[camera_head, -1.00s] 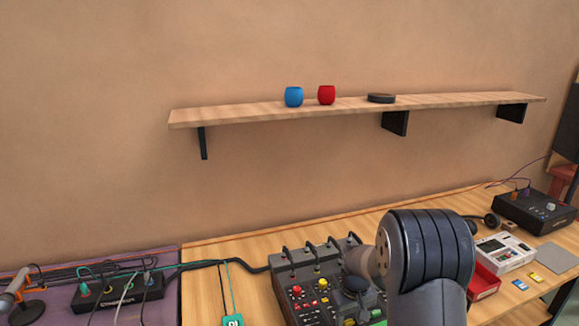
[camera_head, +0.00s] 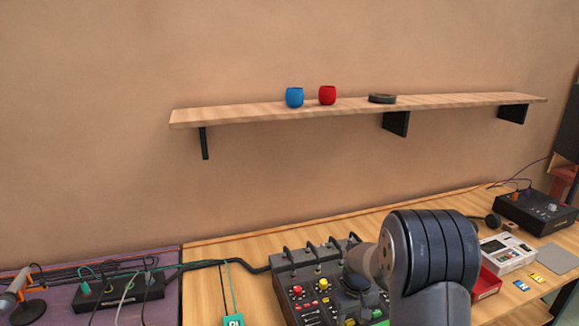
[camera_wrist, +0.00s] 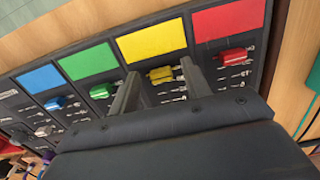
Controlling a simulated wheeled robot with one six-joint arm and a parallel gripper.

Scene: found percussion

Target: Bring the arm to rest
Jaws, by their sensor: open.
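In the head view my arm rises at the lower right, in front of the table, and my gripper is hidden there.
A grey mixer-like device (camera_head: 300,283) stands on the wooden table (camera_head: 225,252) beside my arm. A red tray (camera_head: 487,283) and a white device (camera_head: 508,252) lie right of it. A wall shelf (camera_head: 235,114) holds a blue cup (camera_head: 294,97), a red cup (camera_head: 327,95) and a dark disc (camera_head: 382,98).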

